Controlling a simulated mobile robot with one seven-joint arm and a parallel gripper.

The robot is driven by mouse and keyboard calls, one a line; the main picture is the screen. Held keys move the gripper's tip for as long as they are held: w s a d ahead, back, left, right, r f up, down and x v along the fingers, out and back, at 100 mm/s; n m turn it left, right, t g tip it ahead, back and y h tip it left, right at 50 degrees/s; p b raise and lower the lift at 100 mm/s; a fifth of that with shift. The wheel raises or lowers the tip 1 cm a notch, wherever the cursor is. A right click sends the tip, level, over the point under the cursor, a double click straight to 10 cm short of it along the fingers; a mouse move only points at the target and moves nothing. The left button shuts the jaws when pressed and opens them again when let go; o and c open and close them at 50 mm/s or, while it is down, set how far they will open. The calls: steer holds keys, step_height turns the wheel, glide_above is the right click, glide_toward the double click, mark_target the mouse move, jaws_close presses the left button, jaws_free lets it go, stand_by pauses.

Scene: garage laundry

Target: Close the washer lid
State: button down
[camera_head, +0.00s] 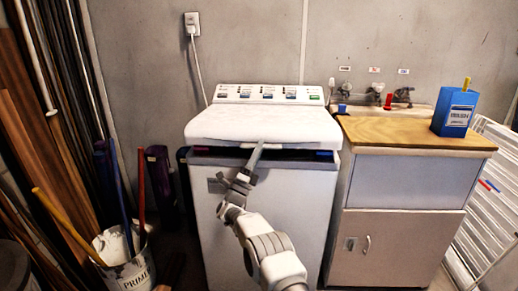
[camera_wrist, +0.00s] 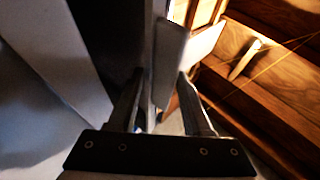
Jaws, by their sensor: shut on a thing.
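The white washer (camera_head: 275,215) stands against the wall, with its control panel at the back. Its white lid (camera_head: 262,122) lies nearly level over the top, and a dark gap shows under its front edge. My gripper (camera_head: 258,150) reaches up from the front to the middle of that front edge. In the wrist view, my two gripper fingers (camera_wrist: 160,100) stand either side of a pale thin edge (camera_wrist: 168,62), which looks like the lid's. The exact contact is small in the head view and dim in the wrist view.
A wooden-topped cabinet (camera_head: 415,134) with a blue box (camera_head: 454,115) stands close on the right. A white bucket (camera_head: 125,262) with poles stands at the left front. Long boards (camera_head: 40,130) lean at the far left. A cable hangs from a wall outlet (camera_head: 192,24).

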steer(key=shift+w+d, duration=0.1)
steer(key=shift+w, duration=0.05)
steer(key=c, duration=0.7)
jaws_free()
steer(key=shift+o, duration=0.9)
steer(key=shift+w+f, duration=0.15)
steer(key=p+v, duration=0.1)
steer(key=v, duration=1.6)
steer(key=shift+s+p, duration=0.3)
steer(key=shift+p, duration=0.05)
steer(key=shift+f, duration=0.15)
